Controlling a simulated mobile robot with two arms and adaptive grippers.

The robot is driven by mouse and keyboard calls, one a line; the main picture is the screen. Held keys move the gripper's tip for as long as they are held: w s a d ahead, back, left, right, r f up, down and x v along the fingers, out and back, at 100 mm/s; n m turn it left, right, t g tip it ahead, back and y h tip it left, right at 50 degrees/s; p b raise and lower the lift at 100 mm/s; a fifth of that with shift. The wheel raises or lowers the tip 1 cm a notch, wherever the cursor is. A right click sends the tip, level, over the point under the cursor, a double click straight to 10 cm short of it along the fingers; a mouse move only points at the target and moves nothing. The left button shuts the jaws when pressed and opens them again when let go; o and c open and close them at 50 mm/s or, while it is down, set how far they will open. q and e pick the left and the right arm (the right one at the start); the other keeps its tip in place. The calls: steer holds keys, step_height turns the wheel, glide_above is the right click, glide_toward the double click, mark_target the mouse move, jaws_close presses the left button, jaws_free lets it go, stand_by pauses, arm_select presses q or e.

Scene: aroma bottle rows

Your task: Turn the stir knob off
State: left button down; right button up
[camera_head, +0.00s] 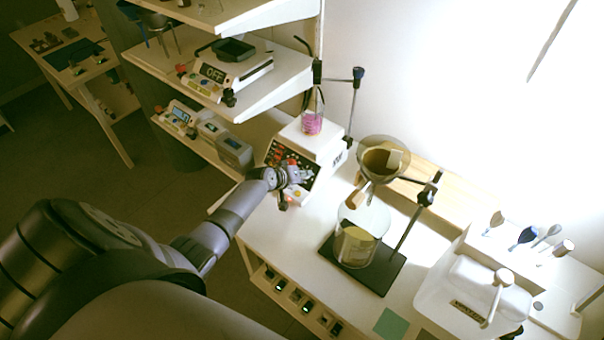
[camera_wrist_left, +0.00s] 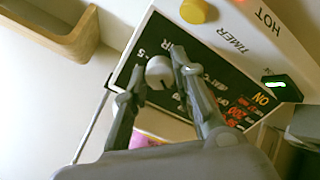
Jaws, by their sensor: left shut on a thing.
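The hotplate stirrer (camera_head: 325,148) is a white box with a dark front panel, standing on the bench. In the left wrist view its panel (camera_wrist_left: 205,75) shows printed markings, a red display and the word ON. The stir knob (camera_wrist_left: 159,71) is a round grey knob on that panel. My left gripper (camera_wrist_left: 155,76) has its two fingers on either side of the knob and is shut on it. In the head view my left gripper (camera_head: 300,175) is at the front panel, hiding much of it. A flask with pink liquid (camera_head: 312,122) stands on top of the stirrer. My right gripper is not in view.
A stand with a funnel (camera_head: 384,158) and a glass beaker (camera_head: 357,240) is right of the stirrer. A white balance-like device (camera_head: 470,290) is further right. Shelves with a device reading OFF (camera_head: 228,72) are above left. A yellow knob (camera_wrist_left: 194,11) is on the stirrer.

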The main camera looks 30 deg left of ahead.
arm_select(q)
steer(key=n+p, duration=0.1)
steer(key=n, duration=0.3)
steer(key=shift+n, duration=0.3)
steer(key=shift+n+p, duration=0.6)
steer(key=shift+n, duration=1.3)
steer(key=c, duration=1.3)
jaws_free()
steer(key=v, duration=1.2)
steer(key=shift+a, duration=0.1)
